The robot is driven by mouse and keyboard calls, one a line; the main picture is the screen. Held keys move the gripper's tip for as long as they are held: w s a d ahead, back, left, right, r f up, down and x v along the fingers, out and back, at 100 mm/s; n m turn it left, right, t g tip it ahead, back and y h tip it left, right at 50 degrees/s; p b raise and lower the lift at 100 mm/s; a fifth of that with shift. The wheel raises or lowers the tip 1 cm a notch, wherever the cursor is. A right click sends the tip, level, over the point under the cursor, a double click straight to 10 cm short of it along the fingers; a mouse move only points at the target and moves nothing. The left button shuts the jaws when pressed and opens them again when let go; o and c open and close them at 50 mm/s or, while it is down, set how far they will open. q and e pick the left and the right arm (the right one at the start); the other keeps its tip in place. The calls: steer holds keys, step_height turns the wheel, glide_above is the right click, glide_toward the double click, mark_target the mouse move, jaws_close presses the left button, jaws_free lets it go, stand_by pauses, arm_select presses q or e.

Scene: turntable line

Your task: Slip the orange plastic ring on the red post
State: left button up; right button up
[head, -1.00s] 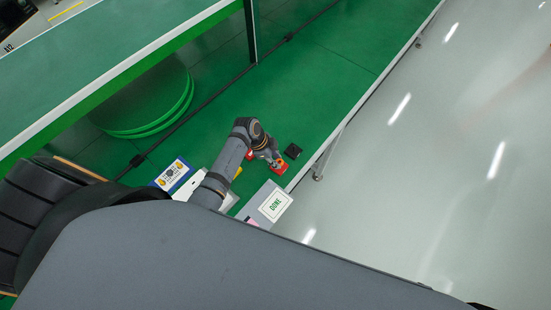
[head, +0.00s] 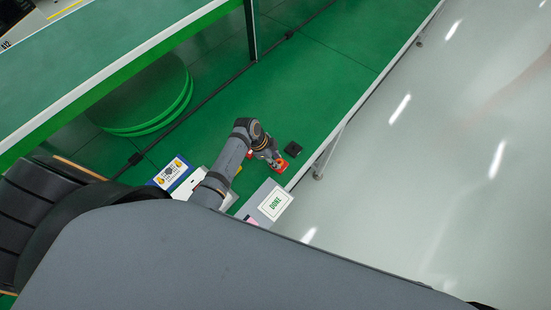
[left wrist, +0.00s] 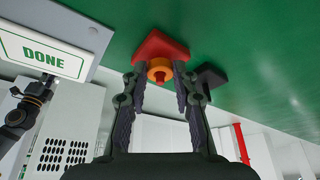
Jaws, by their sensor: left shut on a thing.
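The red post stands on a square red base (left wrist: 152,45) on the green surface; the base also shows in the head view (head: 279,167). The orange ring (left wrist: 160,65) is between my left gripper's fingertips (left wrist: 160,72), in front of the base. A red post tip (left wrist: 160,77) shows in the ring's middle, so the ring appears to be around the post. How far down it sits is hard to tell. My left gripper (head: 272,161) is shut on the ring, with one finger on each side. My right gripper is not in view.
A black block (left wrist: 211,80) lies right beside the red base; it also shows in the head view (head: 293,149). A grey box with a DONE sign (head: 274,203) stands close by. Open green surface lies beyond the block.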

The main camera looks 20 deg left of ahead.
arm_select(q)
steer(key=shift+f, duration=0.1)
steer(key=o, duration=0.8)
steer(key=shift+c, duration=0.2)
steer(key=o, duration=0.4)
step_height(320, 180, up, 8)
steer(key=p, duration=0.8)
steer(key=shift+f, duration=0.2)
steer(key=shift+f, duration=0.1)
